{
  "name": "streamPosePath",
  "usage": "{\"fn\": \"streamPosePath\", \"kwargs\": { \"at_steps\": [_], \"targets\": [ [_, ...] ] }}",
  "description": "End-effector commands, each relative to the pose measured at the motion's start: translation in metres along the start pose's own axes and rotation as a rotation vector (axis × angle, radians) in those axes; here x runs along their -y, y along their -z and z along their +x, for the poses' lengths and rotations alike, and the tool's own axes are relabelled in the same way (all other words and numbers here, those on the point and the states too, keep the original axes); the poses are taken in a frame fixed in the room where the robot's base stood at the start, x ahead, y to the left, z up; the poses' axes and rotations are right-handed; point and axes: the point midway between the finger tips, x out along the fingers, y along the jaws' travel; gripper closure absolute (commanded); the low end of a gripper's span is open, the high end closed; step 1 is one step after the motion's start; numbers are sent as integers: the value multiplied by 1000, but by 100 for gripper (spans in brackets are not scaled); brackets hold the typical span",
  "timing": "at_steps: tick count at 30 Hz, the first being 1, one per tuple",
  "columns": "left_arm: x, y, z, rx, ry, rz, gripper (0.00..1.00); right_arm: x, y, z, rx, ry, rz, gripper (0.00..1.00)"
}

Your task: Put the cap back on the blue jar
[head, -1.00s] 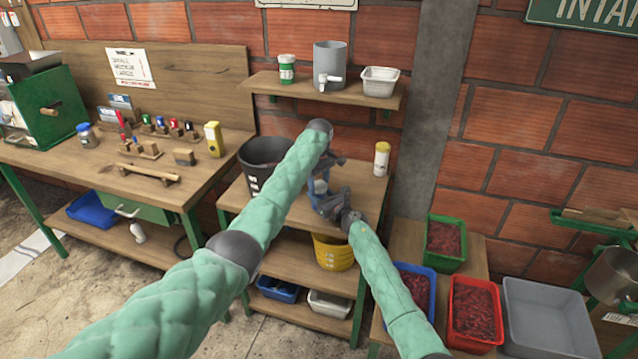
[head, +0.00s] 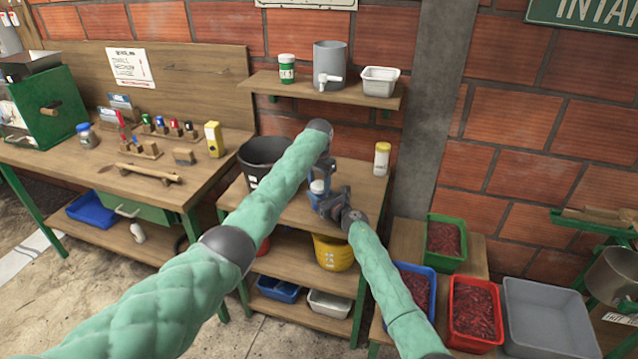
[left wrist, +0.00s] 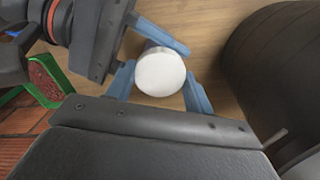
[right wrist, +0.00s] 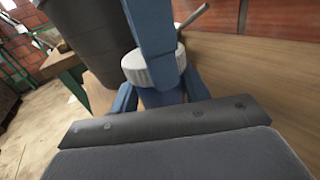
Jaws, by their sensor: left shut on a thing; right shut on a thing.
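The white, ribbed cap (right wrist: 150,68) is at the top of the blue jar (right wrist: 162,97) in the right wrist view. I cannot tell whether it is fully seated. The cap's round top (left wrist: 160,73) shows in the left wrist view between the blue fingers of my left gripper (left wrist: 160,88), which is shut on it. My right gripper (right wrist: 160,99) is shut on the jar just below the cap. In the head view the cap (head: 318,187) is small, and the grippers hide most of the jar.
Both grippers work over the small wooden table (head: 350,215). A black bucket (head: 262,160) stands at its left and a yellow-capped white bottle (head: 382,160) at its back right. A wall shelf (head: 330,92) hangs behind. Red-filled bins (head: 472,312) stand to the right.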

Motion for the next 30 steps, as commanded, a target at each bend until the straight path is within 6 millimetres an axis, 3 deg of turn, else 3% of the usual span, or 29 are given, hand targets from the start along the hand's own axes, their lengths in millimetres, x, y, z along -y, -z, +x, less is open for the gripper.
{"fn": "streamPosePath", "kwargs": {
  "at_steps": [10, 15, 16, 18, 30],
  "targets": [
    [3, 0, -1, -2, 6, 479, 75, -2, 1, 0, -1, -4, 0, 100],
    [3, 0, -1, -3, 5, 488, 75, -2, 1, 0, -1, -4, 0, 100],
    [3, 0, -1, -3, 5, 487, 42, -2, 1, 0, -1, -4, 0, 100],
    [2, 0, -1, -2, 4, 487, 28, -2, 1, 0, -1, -4, 0, 100],
    [1, 0, -5, -2, 2, 486, 26, -1, 1, 0, -1, -1, 0, 100]
  ]
}}
